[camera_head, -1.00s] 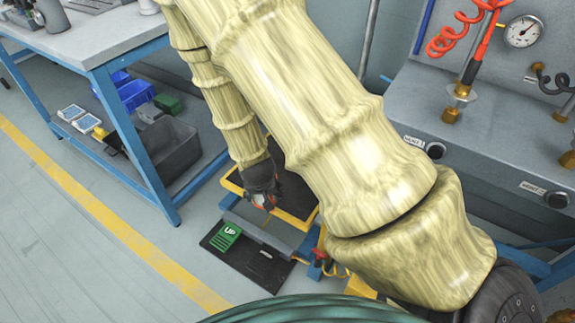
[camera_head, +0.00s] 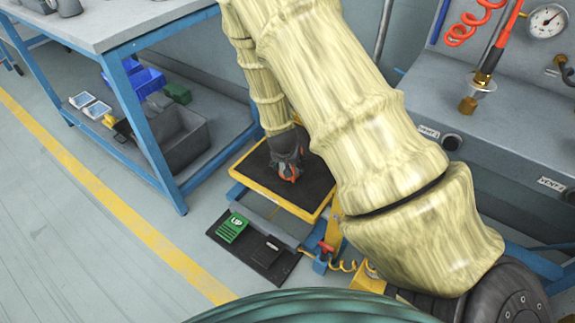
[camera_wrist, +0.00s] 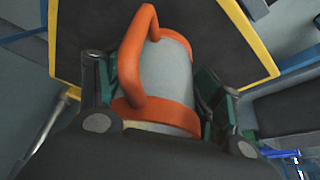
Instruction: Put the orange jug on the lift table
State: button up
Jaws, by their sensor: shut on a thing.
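The orange jug (camera_wrist: 174,80) has a pale grey body, orange bands and an orange handle. In the wrist view it sits between the fingers of my gripper (camera_wrist: 160,100), which is shut on it. In the head view my gripper (camera_head: 287,160) points down over the lift table (camera_head: 250,184), with only a bit of orange from the jug (camera_head: 290,172) showing. The lift table has a black top and a yellow rim. It also shows behind the jug in the wrist view (camera_wrist: 258,50). I cannot tell whether the jug touches the top.
A blue-framed workbench (camera_head: 120,30) stands at the left, with a grey bin (camera_head: 180,138) and blue bins on its lower shelf. A black pedal plate with a green up pedal (camera_head: 232,228) lies before the lift table. A grey cabinet with a gauge (camera_head: 548,20) stands at the right.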

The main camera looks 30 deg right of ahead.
jog(key=w, duration=0.1)
jog(key=w+d, duration=0.1)
jog(key=w+d+b, duration=0.1)
jog(key=w, duration=0.1)
jog(key=shift+f, duration=0.25)
jog(key=shift+f+b, duration=1.15)
jog(key=shift+f, duration=0.65)
jog(key=shift+r, duration=0.1)
jog(key=o, duration=1.2)
